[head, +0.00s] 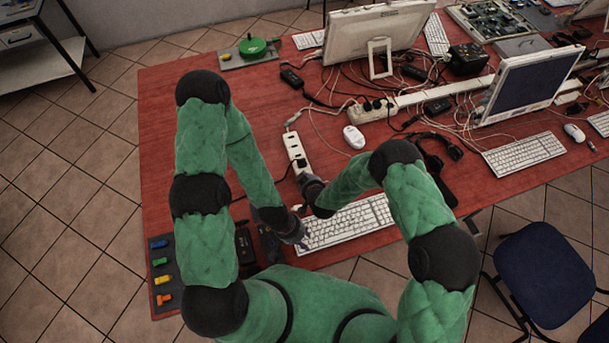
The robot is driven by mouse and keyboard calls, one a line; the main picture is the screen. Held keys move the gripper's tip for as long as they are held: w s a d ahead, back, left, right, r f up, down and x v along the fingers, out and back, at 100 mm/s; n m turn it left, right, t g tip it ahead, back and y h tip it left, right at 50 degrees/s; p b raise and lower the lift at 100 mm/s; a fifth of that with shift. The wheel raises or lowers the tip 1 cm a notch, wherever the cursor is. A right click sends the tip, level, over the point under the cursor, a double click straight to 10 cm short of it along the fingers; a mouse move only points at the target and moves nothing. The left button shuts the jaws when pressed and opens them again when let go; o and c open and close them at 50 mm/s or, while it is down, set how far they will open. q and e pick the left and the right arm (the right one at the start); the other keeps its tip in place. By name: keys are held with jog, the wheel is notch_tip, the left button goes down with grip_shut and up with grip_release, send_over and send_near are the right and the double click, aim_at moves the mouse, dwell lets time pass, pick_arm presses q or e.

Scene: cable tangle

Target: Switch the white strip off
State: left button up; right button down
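The white power strip (293,146) lies on the red table, running from the upper left towards the keyboard, with its sockets facing up. A black plug sits near its lower end. My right gripper (309,188) is at that lower end and covers part of it; I cannot tell whether they touch. My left gripper (297,232) points down beside the left end of the white keyboard (347,223), below the strip and apart from it. Both grippers are small and dark here, so their fingers are unclear. The strip's switch cannot be made out.
A cream strip (371,111) with black plugs lies behind, among tangled cables. A white mouse (354,137), monitors and a green round device (252,46) stand around. A panel with coloured switches (161,273) is at the front left. The table's left part (160,130) is clear.

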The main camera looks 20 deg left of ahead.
jog(key=shift+w+a+f+g+h, duration=0.1)
jog(key=shift+w+a+g+h, duration=0.05)
jog(key=shift+w+g+h, duration=0.15)
jog(key=shift+s+f, duration=0.15)
jog(key=shift+f, duration=0.05)
pick_arm(q)
jog(key=shift+f, duration=0.1)
jog(key=shift+f+b, duration=0.3)
jog(key=shift+b, duration=0.1)
pick_arm(e)
jog(key=shift+w+a+r, duration=0.25)
jog(key=shift+w+a, duration=0.15)
jog(key=shift+w, duration=0.25)
jog(key=shift+r, duration=0.1)
